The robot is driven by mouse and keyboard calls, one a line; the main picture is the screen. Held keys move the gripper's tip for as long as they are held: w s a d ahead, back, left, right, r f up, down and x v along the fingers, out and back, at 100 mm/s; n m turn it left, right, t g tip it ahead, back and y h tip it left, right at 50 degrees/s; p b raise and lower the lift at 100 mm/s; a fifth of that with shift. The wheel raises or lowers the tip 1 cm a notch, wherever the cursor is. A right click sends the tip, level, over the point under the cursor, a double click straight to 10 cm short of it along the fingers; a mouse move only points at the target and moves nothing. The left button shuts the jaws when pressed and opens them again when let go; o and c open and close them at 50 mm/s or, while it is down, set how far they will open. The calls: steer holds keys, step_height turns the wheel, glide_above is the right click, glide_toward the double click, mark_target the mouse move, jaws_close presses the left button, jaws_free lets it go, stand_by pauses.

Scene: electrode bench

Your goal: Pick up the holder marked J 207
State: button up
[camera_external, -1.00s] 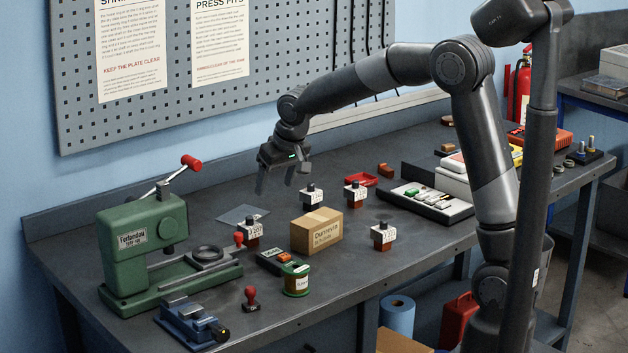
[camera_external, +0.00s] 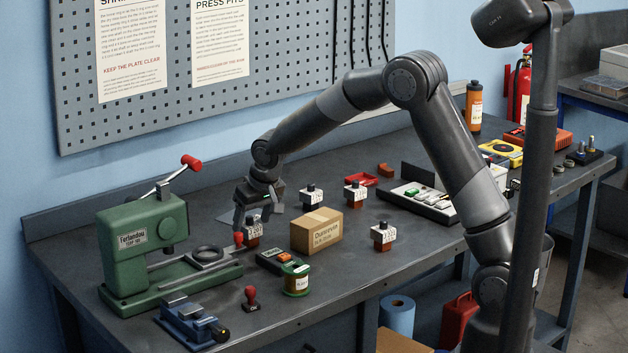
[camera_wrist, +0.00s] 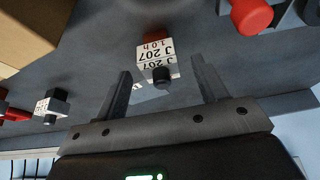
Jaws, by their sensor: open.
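The holder marked J 207 (camera_wrist: 155,50) shows in the wrist view. It has a white marked block, a black knob and a reddish-brown base, and its label reads upside down there. My gripper (camera_wrist: 165,85) is open, with one finger on each side of the holder's near end; I cannot tell whether they touch it. In the external view my gripper (camera_external: 255,222) is low over the bench at the holder (camera_external: 254,234), which it partly covers. Other similar holders stand at the back (camera_external: 311,195), further right (camera_external: 356,195) and at the front right (camera_external: 382,236).
A cardboard box (camera_external: 317,231) stands right of the holder. The green press (camera_external: 145,250) with its red-knobbed lever is on the left. A black device (camera_external: 278,261), a green-topped jar (camera_external: 296,280) and a red-handled stamp (camera_external: 251,299) are in front.

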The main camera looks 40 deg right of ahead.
steer(key=x, duration=0.2)
steer(key=shift+w+f, duration=0.15)
steer(key=shift+f, duration=0.2)
steer(key=shift+r, duration=0.1)
steer(key=c, duration=1.4)
